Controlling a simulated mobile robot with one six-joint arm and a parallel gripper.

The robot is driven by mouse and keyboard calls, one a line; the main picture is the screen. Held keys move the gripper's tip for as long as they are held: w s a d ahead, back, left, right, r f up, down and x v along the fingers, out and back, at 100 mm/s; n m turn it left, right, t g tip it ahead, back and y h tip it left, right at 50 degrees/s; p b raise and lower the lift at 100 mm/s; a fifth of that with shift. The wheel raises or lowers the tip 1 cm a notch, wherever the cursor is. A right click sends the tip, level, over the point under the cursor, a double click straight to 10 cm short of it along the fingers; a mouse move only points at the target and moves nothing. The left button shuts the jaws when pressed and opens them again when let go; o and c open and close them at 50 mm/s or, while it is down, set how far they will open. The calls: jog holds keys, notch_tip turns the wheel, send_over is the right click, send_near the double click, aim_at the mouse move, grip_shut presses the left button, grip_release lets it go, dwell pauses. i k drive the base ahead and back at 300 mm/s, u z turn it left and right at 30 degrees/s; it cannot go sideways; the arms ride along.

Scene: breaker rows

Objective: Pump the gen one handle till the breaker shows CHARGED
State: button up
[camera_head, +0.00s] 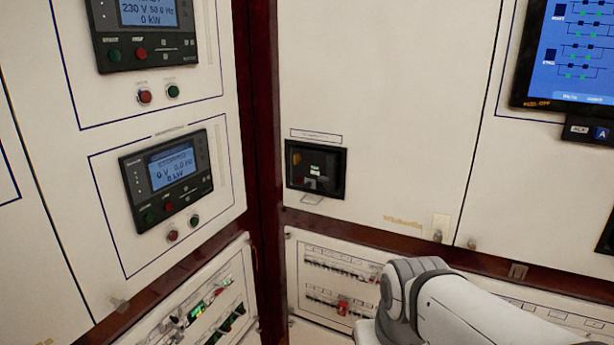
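A black recessed breaker unit (330,176) sits in the white cabinet panel just right of the dark red corner post. It has a small light window with green (316,168) and an orange-brown spot at its left. A grey part shows low in the recess, but I cannot tell if it is the pump handle. The lettering is too small to read, so neither a gen one label nor CHARGED can be made out. My white and grey arm shows at the lower right, below and right of the breaker unit. My gripper is not in view.
Two meter panels, an upper one (107,54) and a lower one (130,190), are on the left wall with red and green buttons below. Breaker rows (345,272) line the lower panel. A blue-screen display (575,45) is at upper right. The panel around the breaker unit is clear.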

aim_at(324, 179)
jog(key=u, duration=0.05)
jog(key=k, duration=0.6)
jog(key=u, duration=0.55)
jog(key=i, duration=1.75)
jog(key=z, duration=0.5)
